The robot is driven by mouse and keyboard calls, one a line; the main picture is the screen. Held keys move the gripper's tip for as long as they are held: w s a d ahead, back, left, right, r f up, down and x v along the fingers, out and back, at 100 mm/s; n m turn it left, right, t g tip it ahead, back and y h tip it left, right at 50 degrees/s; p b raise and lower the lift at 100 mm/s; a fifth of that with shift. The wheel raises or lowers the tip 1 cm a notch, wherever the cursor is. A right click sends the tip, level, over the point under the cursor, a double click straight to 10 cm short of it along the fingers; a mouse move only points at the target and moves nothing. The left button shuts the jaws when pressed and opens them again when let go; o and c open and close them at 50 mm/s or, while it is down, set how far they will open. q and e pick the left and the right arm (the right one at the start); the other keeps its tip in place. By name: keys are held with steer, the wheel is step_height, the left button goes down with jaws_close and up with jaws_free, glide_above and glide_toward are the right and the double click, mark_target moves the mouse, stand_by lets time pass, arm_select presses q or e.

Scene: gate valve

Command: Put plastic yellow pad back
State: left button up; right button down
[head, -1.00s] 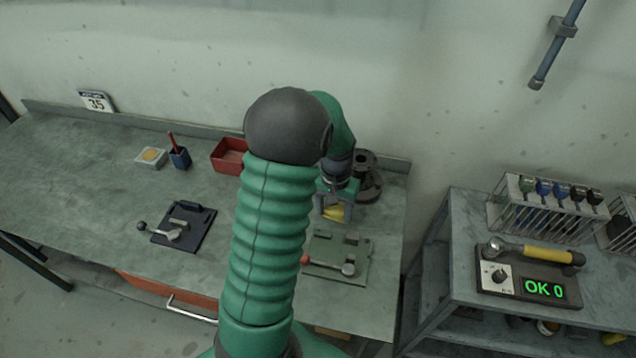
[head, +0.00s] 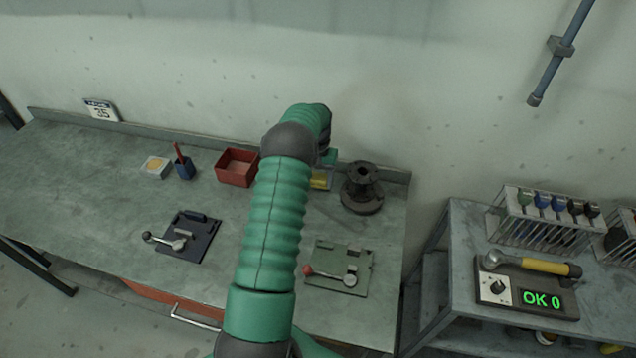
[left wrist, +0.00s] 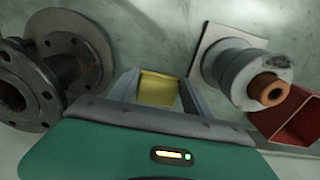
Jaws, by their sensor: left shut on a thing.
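The yellow plastic pad (left wrist: 158,88) is held between the two grey fingers of my left gripper (left wrist: 157,96) in the left wrist view. In the head view, a bit of the yellow pad (head: 321,179) shows beside my arm, between the red bin and the black flanged part. My left gripper (head: 325,160) is mostly hidden there behind my own arm. The pad appears above the bench, but its height is hard to tell. My right gripper is not in view.
The black flanged valve part (head: 362,190) stands right of the gripper, the red bin (head: 236,168) left. A grey cylinder with an orange core (left wrist: 250,80) is close by. A green fixture (head: 340,265) and a dark fixture (head: 190,235) sit nearer the front. The bench's left side is mostly clear.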

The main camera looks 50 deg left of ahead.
arm_select(q)
steer(key=shift+d+f+p, duration=0.2)
steer(key=shift+f+p, duration=0.15)
steer(key=shift+f, duration=0.85)
steer(key=shift+f, duration=0.15)
steer(key=o, duration=1.2)
